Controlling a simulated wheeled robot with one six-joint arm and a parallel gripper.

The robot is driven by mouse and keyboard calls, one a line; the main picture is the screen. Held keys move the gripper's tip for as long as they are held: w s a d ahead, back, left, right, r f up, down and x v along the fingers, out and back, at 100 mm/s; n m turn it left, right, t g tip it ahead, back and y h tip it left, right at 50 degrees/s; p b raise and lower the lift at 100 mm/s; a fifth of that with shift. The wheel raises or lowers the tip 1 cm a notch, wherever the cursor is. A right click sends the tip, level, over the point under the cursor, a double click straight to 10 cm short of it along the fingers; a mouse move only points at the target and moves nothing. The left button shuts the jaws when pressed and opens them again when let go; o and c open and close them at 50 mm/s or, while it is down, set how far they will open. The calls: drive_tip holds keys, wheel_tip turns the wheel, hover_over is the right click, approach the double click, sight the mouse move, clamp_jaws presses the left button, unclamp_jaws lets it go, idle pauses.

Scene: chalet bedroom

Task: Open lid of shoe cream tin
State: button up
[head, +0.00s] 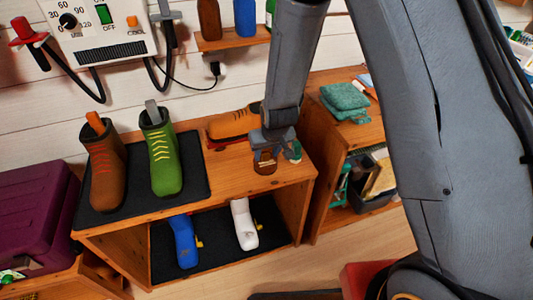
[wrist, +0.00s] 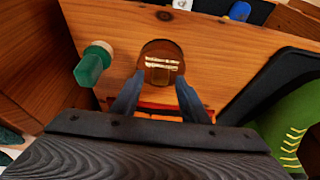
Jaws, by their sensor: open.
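The shoe cream tin (head: 265,163) is small, round and brown, and sits near the front edge of the wooden bench top. In the wrist view the tin (wrist: 160,50) shows pale bands on its top, which looks closed; its lower part lies toward my fingertips. My gripper (head: 266,148) is just behind the tin in the head view. In the wrist view my gripper (wrist: 160,80) is open, its two fingers apart on either side of the tin's near edge. Nothing is held between them. I cannot tell whether a finger touches the tin.
A brown boot (head: 104,165) and a green boot (head: 162,160) stand on a black mat (head: 197,190). Blue and white boots are on the shelf below.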

drive_tip(key=shift+w+f, duration=0.1)
drive_tip(key=shift+f, duration=0.2)
clamp_jaws()
drive_tip(key=shift+w+r+g+p, duration=0.1)
drive_tip(key=shift+r+g+p, duration=0.15)
drive_tip(key=shift+p, duration=0.4)
